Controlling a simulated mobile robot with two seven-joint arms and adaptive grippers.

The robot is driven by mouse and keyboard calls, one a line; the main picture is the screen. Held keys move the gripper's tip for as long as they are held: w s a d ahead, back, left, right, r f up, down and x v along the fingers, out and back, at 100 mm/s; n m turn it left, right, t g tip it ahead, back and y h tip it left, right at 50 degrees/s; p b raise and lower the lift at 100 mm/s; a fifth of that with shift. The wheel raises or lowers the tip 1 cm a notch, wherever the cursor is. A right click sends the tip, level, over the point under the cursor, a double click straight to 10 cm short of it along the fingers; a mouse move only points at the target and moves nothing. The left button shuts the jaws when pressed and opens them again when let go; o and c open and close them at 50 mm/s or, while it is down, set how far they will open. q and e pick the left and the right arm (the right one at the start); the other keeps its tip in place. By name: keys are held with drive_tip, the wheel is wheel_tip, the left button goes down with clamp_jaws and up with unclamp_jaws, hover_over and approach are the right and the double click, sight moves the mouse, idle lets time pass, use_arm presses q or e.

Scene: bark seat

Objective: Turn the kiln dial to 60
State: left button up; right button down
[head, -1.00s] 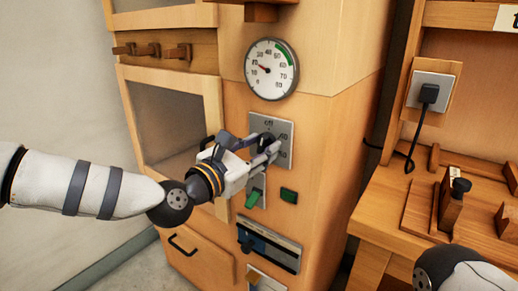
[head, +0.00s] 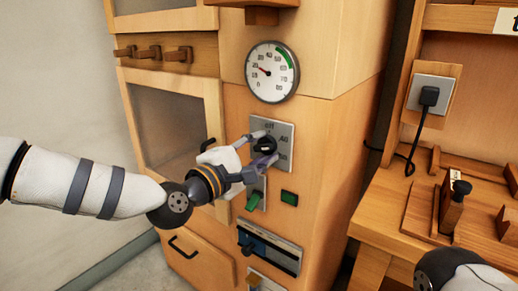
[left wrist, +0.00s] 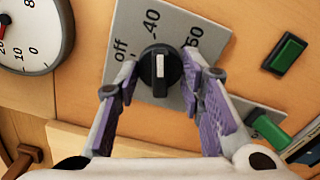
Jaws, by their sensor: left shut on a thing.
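The kiln dial (head: 265,145) is a round black knob with a white mark, on a grey plate (head: 286,132) with "off", 40 and 60. In the left wrist view the dial (left wrist: 160,70) has its white mark pointing up, roughly toward 40. My left gripper (head: 262,150) is at the dial, one finger above and one below it in the head view. It is shut on the dial; in the left wrist view its purple-padded fingers (left wrist: 160,85) flank the knob. My right gripper is not in view.
A round gauge (head: 271,71) with a red needle near 20 is above the plate. A green switch (head: 253,200) and a green button (head: 289,197) sit below it. A blue-and-black slider panel (head: 270,247) is lower. A wooden bench (head: 385,212) stands at right.

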use_arm(q)
drive_tip(key=m+p, duration=0.1)
drive_tip(key=m, duration=0.4)
drive_tip(key=shift+r+m, duration=0.15)
drive_tip(key=shift+m, duration=0.15)
drive_tip(key=m+p, duration=0.1)
drive_tip(key=m, duration=0.4)
drive_tip(key=shift+m, duration=0.3)
drive_tip(key=m+p, duration=0.1)
drive_tip(key=m, duration=0.4)
drive_tip(key=shift+r+p, duration=0.15)
drive_tip(key=shift+p, duration=0.2)
drive_tip(key=m+p, duration=0.1)
drive_tip(key=m, duration=0.3)
drive_tip(key=shift+m, duration=0.8)
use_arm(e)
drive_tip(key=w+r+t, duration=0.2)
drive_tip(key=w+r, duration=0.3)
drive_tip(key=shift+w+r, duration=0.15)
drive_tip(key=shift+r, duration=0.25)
use_arm(q)
drive_tip(key=shift+f, duration=0.2)
drive_tip(key=o, duration=1.2)
drive_tip(key=shift+c, duration=0.2)
drive_tip(key=shift+s, duration=0.1)
